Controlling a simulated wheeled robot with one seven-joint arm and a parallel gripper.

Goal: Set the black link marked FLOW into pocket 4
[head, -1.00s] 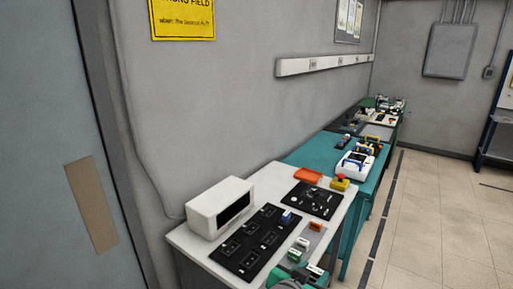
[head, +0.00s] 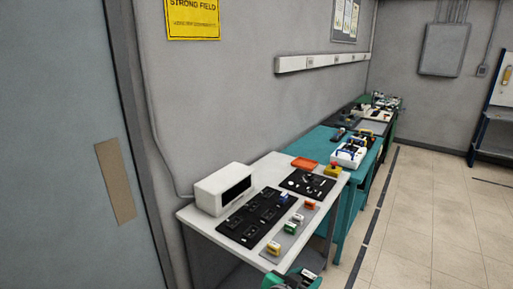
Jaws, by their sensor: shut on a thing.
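My gripper (head: 292,281) is at the bottom edge of the head view, partly cut off, in front of the white bench. It is shut on a small dark piece with a pale label (head: 309,275), which looks like the black link; its marking is too small to read. The black pocket board (head: 236,229) lies on the bench, up and left of my gripper and clear of it. A blue piece (head: 284,199) sits at the board's far right corner. The other pockets look dark and empty. Pocket numbers cannot be read, so I cannot tell which is pocket 4.
Yellow (head: 273,248), green (head: 290,228) and orange (head: 309,205) pieces stand on a grey strip beside the board. A white box (head: 222,190) stands behind the board. A black parts board (head: 308,184) and orange tray (head: 304,164) lie farther back.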

